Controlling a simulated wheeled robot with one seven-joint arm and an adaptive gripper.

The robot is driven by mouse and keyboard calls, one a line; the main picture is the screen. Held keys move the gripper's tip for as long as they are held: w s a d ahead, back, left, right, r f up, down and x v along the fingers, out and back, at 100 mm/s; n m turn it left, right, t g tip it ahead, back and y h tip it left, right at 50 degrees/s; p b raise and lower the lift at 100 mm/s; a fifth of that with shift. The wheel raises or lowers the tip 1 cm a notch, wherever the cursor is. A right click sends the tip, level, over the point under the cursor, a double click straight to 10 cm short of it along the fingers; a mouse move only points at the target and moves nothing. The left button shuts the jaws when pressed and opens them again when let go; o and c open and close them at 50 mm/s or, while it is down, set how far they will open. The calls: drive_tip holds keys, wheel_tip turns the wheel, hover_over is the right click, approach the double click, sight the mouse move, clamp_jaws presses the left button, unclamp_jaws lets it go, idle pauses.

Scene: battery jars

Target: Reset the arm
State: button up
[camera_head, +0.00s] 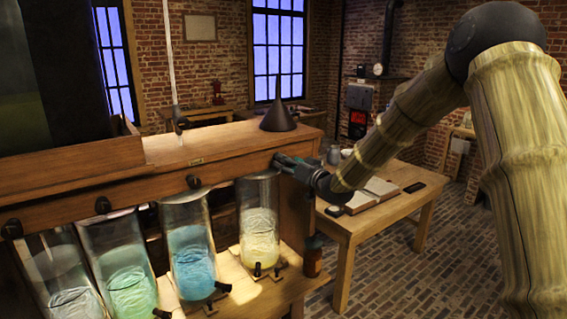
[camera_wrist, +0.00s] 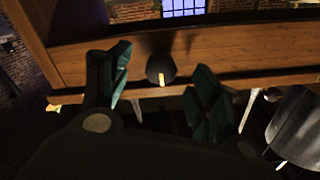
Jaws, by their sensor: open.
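My gripper (camera_head: 287,162) is at the right end of the wooden beam, just above the rightmost glass jar. In the wrist view my gripper (camera_wrist: 160,82) is open, with its two dark green fingers apart and nothing held between them. A dark round knob (camera_wrist: 160,69) on the beam's front shows between the fingers; I cannot tell whether they touch it. In the head view that knob is hidden by the gripper. My arm reaches in from the right.
Glass jars with pale yellow (camera_head: 259,230), blue (camera_head: 190,250) and green (camera_head: 122,270) contents stand below the wooden beam (camera_head: 225,150). A dark funnel (camera_head: 279,108) stands on top. A small amber bottle (camera_head: 312,257) is beside the shelf. A wooden table (camera_head: 390,208) with open books stands behind my arm. Brick floor (camera_head: 430,270) is free at right.

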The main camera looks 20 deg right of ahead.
drive_tip(key=shift+s+d, duration=0.2)
drive_tip(key=shift+s, duration=0.5)
drive_tip(key=s+a+f+g+h, duration=0.15)
drive_tip(key=s+f, duration=0.25)
drive_tip(key=f, duration=0.8)
drive_tip(key=s+a+f+g+h, duration=0.1)
drive_tip(key=s+a+f+g, duration=0.3)
drive_tip(key=f, duration=0.8)
drive_tip(key=s+f+g+h+b, duration=0.1)
drive_tip(key=s+f+g, duration=0.2)
drive_tip(key=s+f, duration=1.45)
drive_tip(key=s+f+g+h, duration=0.1)
drive_tip(key=s+f, duration=0.4)
drive_tip(key=s, duration=0.7)
drive_tip(key=s+f+g, duration=0.4)
drive_tip(key=s+f, duration=0.1)
drive_tip(key=s, duration=0.7)
drive_tip(key=s+f+g+h, duration=0.1)
drive_tip(key=s+f+g, duration=0.2)
drive_tip(key=s, duration=1)
wheel_tip(320, 180, down, 3)
drive_tip(key=shift+d+r+h+b, duration=0.15)
drive_tip(key=shift+d+h+b, duration=0.15)
drive_tip(key=shift+h+b, duration=0.1)
drive_tip(key=shift+g, duration=0.25)
